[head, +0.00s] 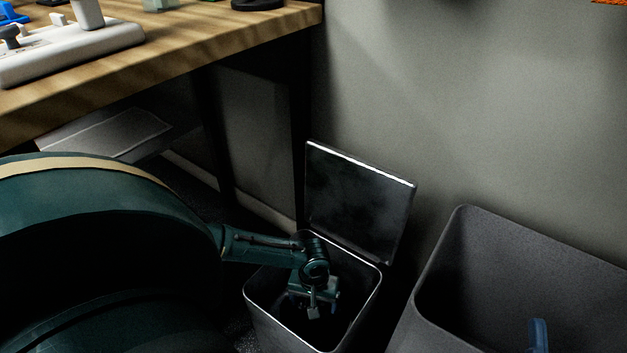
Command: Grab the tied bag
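My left arm comes in from the left and reaches over an open metal bin (262,318). My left gripper (314,302) points down into the mouth of this bin. A small pale grey piece shows at its tip, and I cannot tell whether it is a finger or part of something held. The inside of the bin is very dark, and I cannot make out a tied bag in it. Whether the gripper's fingers are open or shut does not show clearly. My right gripper is not in view.
The bin's lid (358,200) stands raised at the back, near the wall. A large dark grey container (560,235) stands to the right, with a small blue piece (538,335) showing in it. A wooden tabletop (200,45) with items on it overhangs the upper left.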

